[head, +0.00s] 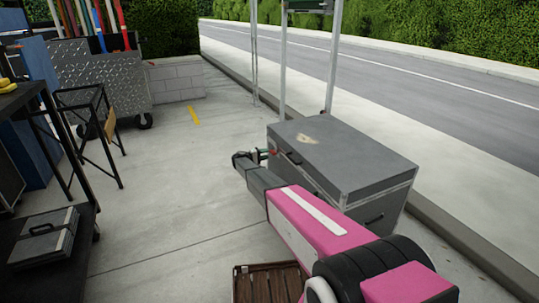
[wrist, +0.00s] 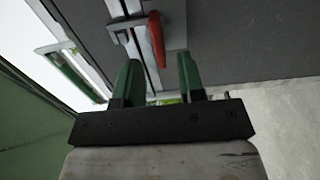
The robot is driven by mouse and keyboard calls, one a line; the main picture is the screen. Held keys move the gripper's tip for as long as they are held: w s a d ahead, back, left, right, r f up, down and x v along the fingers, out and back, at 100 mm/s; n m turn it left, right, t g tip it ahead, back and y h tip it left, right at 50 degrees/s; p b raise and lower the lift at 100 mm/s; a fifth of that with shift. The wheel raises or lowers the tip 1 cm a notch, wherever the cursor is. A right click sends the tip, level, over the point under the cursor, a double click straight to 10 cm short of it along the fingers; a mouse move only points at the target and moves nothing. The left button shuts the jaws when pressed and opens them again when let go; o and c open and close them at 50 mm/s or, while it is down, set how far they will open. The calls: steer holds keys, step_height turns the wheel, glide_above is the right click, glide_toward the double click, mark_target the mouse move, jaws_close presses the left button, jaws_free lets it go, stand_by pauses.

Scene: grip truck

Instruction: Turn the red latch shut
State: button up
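The red latch (wrist: 157,40) shows in the wrist view as a small red lever on a metal plate (wrist: 172,32) fixed to the dark grey case. The lever lies just beyond the fingertips, roughly in line with the gap, and appears not to be touched. In the head view my gripper is small and partly hidden by the wrist.
A wooden crate (head: 268,284) stands on the floor below my arm. A black stand (head: 92,125) and a diamond-plate cart (head: 95,78) are at left. A silver case (head: 45,236) lies on a low shelf. The concrete floor left of the grey case is clear.

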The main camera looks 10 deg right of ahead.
steer(key=v, duration=0.7)
